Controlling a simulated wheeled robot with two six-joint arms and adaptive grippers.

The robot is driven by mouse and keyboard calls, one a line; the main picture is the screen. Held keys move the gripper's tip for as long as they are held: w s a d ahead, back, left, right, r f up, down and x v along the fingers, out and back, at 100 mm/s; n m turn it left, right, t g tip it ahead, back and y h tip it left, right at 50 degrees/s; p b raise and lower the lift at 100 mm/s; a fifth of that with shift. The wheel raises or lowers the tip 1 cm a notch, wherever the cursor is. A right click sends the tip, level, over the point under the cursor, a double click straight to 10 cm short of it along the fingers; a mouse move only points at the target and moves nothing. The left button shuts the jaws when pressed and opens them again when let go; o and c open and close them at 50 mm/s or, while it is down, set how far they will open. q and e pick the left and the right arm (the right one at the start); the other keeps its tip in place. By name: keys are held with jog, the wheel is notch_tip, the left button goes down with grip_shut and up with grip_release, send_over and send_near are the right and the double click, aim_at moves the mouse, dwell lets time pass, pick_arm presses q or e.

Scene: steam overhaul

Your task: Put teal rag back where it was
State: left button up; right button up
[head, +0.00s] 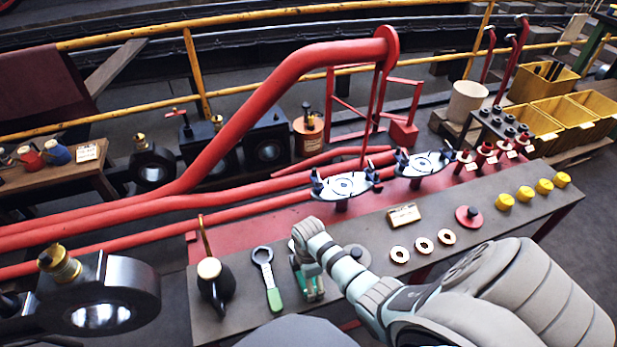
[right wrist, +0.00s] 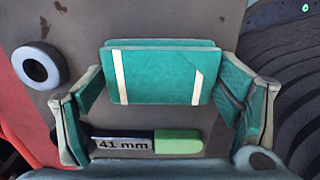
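The teal rag (right wrist: 158,75) is a folded teal pad with two cream stripes, in the upper middle of the right wrist view. My right gripper (right wrist: 160,78) has its fingers wide apart, with the fingertips against the rag's two opposite ends. In the head view my right gripper (head: 308,283) is low over the front left part of the grey bench (head: 330,238), pointing down. The rag is mostly hidden there by the fingers. How far it is above the bench is hard to tell. My left gripper is not in view.
A green-handled 41 mm spanner (head: 266,275) lies just left of my right gripper. A black oil can (head: 213,285) stands further left. A grey disc (head: 358,254) lies behind my wrist.

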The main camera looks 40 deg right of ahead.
jog(key=shift+o, duration=0.7)
notch_tip(320, 180, up, 12)
jog(key=p, duration=0.5)
jog(key=shift+r, duration=0.15)
